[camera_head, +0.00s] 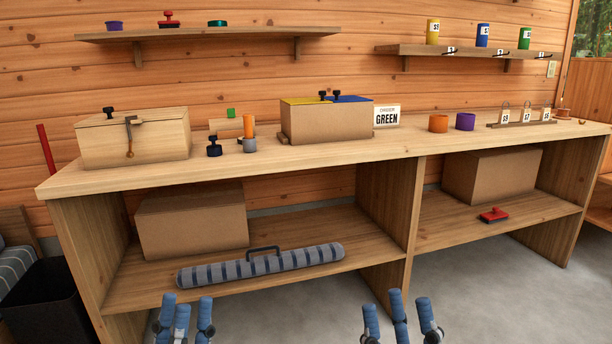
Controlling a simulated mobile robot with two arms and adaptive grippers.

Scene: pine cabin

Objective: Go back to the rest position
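My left gripper (186,312) shows at the bottom edge, in front of the left half of the workbench. Its blue fingertips point up and stand apart, with nothing between them. My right gripper (398,312) is at the bottom edge right of centre, its blue fingertips also spread and empty. Both grippers are clear of the workbench (340,160) and touch nothing that I can see. Their lower parts are cut off by the frame.
The lower shelf holds a striped roll (215,272), cardboard boxes (190,225) and a red brush (495,215). A black bin (45,305) stands left.

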